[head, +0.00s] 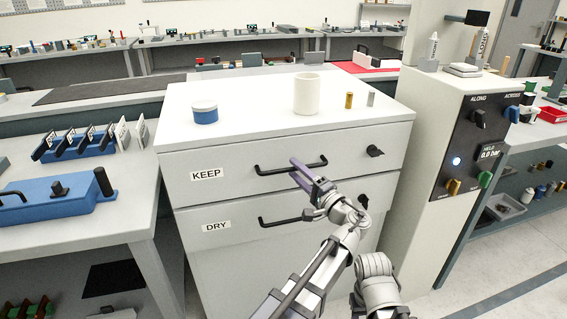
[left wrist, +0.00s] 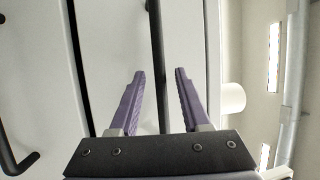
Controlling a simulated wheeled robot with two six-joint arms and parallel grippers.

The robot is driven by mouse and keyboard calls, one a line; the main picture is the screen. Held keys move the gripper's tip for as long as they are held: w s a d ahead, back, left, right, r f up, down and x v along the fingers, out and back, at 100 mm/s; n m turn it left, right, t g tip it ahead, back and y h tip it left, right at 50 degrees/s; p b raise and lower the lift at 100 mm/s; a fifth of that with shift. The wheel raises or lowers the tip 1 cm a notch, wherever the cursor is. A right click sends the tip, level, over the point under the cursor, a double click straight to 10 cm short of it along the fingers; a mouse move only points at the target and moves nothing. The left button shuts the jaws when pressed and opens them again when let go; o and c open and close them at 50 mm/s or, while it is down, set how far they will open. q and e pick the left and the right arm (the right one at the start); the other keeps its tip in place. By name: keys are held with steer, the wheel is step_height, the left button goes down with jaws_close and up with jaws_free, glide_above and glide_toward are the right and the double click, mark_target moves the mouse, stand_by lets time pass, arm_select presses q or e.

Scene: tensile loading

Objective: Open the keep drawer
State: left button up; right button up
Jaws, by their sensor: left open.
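The keep drawer (head: 225,162) is the upper drawer of a white cabinet, with a "KEEP" label (head: 206,174) at its left. Its front looks flush with the cabinet. Its black bar handle (head: 270,171) also shows in the left wrist view (left wrist: 157,50). A black turn knob (head: 375,151) sits at the right of the drawer front, pointing sideways. My left gripper (head: 298,167) has purple fingers and is at the handle. In the left wrist view my left gripper (left wrist: 160,75) is open, with the bar running between its fingers. Contact cannot be told.
Below is the dry drawer (head: 240,238) with its own handle (head: 268,223). A control column (head: 430,190) stands close at the right, a bench (head: 80,226) at the left.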

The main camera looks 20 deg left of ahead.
arm_select(q)
steer(key=shift+w+a+r, duration=0.15)
steer(key=shift+w+a, duration=0.2)
steer(key=shift+a, duration=0.2)
jaws_close()
stand_by(1.0)
